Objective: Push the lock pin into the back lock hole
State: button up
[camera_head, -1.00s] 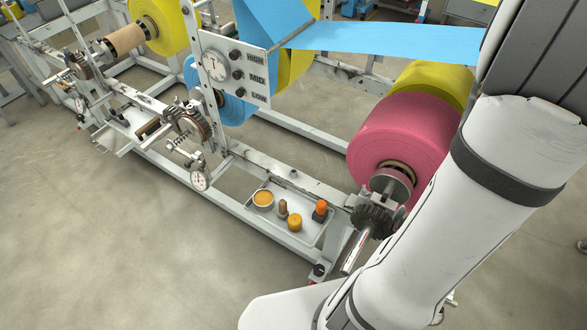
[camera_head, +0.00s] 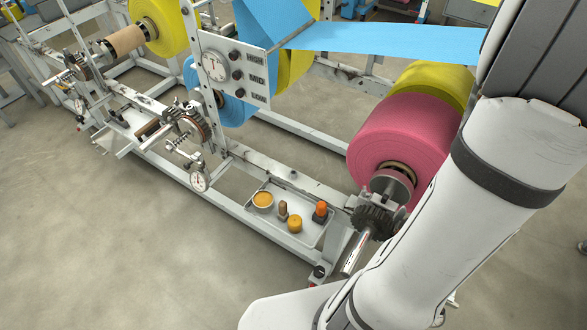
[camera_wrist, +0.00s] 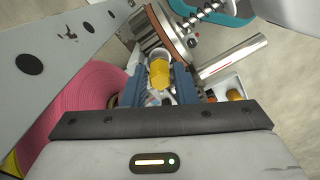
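My gripper (camera_wrist: 158,78) shows in the wrist view as two blue fingers, one on each side of a small yellow cylindrical piece (camera_wrist: 160,73) with a pale rim. This piece may be the lock pin's head; I cannot be sure. I cannot tell whether the fingers touch it. The pink roll's shaft end (camera_head: 392,182) carries a dark toothed gear (camera_head: 376,220) in the head view. My arm hides the area to its right there, and my gripper is out of sight. I cannot make out the back lock hole.
The pink roll (camera_head: 402,140) also fills the wrist view's left (camera_wrist: 88,98). A grey frame plate (camera_wrist: 72,45) runs beside it. A bare metal shaft (camera_wrist: 232,57) and a coil spring (camera_wrist: 205,15) are close on the right. A parts tray (camera_head: 262,222) sits on the lower rail.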

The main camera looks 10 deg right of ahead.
jog(key=o, duration=0.3)
jog(key=shift+o, duration=0.2)
notch_tip(320, 180, up, 8)
jog(key=shift+p, duration=0.65)
jog(key=w+a+r+m+t+p, duration=0.1)
jog(key=a+r, duration=0.5)
jog(key=a, duration=0.6)
jog(key=w+a+r+m+t+p, duration=0.1)
jog(key=w+a+r, duration=0.4)
jog(key=a, duration=0.7)
jog(key=shift+w+a+r+m+t+p, duration=0.15)
jog(key=shift+w+r+m+t+p, duration=0.25)
jog(key=shift+p, duration=0.85)
